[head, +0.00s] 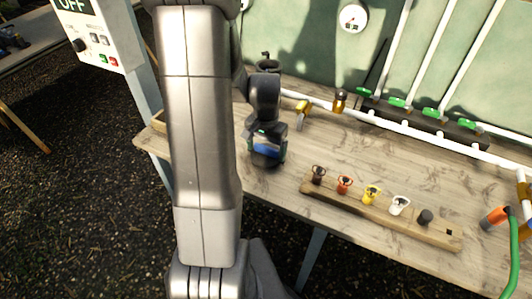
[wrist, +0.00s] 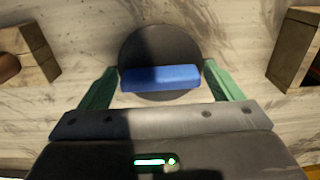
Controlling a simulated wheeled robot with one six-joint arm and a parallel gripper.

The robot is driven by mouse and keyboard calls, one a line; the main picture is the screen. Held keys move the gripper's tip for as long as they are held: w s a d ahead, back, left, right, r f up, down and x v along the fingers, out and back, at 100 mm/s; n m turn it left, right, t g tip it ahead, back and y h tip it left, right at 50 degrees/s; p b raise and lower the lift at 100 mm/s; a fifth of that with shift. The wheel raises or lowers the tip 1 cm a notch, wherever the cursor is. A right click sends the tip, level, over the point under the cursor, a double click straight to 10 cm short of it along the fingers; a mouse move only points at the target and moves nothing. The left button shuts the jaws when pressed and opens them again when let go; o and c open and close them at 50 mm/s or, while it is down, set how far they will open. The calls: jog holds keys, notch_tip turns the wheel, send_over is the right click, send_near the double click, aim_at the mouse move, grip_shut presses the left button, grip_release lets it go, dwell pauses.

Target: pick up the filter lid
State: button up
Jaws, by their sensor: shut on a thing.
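The filter lid is a dark round disc with a straight blue bar across its top; it shows at the top middle of the wrist view (wrist: 160,45). My gripper (wrist: 162,80) has its green fingers at the two ends of the blue bar and is shut on it. In the head view my gripper (head: 267,140) points down over the left part of the workbench, with the blue bar (head: 266,150) of the lid between its fingers. The lid's underside is hidden, and I cannot tell whether it touches the bench top.
A wooden rack (head: 432,232) with several coloured clips lies to the right on the workbench (head: 285,190). White pipes (head: 425,137) with green and brass fittings run along the back. An orange-ended green hose (head: 513,250) is at far right. A control box (head: 98,40) stands upper left.

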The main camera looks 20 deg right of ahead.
aim_at(266, 147)
jog(key=shift+r, duration=0.1)
notch_tip(266, 147, up, 10)
jog(key=shift+f, duration=0.1)
dwell(0.3)
dwell(0.4)
